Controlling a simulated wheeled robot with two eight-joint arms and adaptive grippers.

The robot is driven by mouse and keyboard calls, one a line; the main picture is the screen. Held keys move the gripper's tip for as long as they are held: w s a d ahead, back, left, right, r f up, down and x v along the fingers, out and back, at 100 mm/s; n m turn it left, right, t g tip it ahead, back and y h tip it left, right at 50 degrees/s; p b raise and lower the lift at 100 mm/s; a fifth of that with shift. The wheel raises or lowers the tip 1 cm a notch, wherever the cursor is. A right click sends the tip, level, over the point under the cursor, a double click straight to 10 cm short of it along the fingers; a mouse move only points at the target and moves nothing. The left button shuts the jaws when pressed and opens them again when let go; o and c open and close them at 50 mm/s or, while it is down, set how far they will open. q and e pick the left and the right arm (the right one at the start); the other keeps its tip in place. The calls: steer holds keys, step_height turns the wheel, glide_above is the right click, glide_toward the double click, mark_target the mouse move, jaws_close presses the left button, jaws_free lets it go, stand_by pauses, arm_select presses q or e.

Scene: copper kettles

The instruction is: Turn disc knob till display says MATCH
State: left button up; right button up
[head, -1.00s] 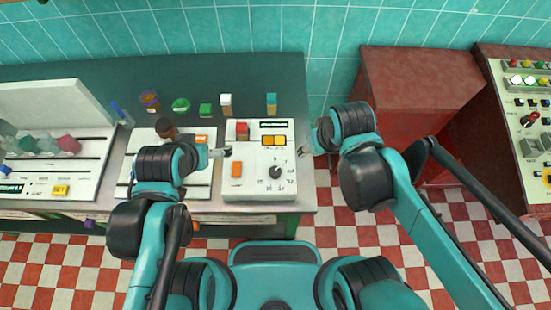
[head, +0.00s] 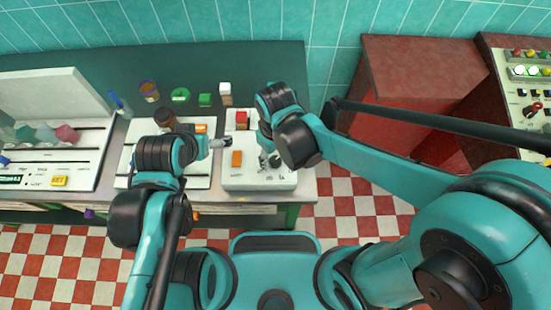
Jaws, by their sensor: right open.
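The white control box (head: 240,179) stands on the bench in front of me, with an orange switch (head: 237,158) and a red button (head: 241,118) on its top. My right gripper (head: 268,162) is open and reaches down over the right part of the box, at the dark disc knob. The gripper mostly hides the knob, and I cannot tell whether the fingers touch it. My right arm covers the box's display, so its reading is hidden. My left gripper (head: 227,142) hovers by the box's left edge; its jaws are too small to judge.
A white panel with a yellow button (head: 60,181) lies at the left of the bench. A brown jar (head: 165,117), a green block (head: 205,99) and a white-and-brown block (head: 225,93) stand behind. A red cabinet (head: 400,75) and another control panel (head: 530,95) are at right.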

steer(key=shift+f, duration=0.45)
steer(key=c, duration=1.2)
steer(key=shift+o, duration=0.2)
steer(key=m, duration=0.4)
steer(key=shift+m, duration=1.8)
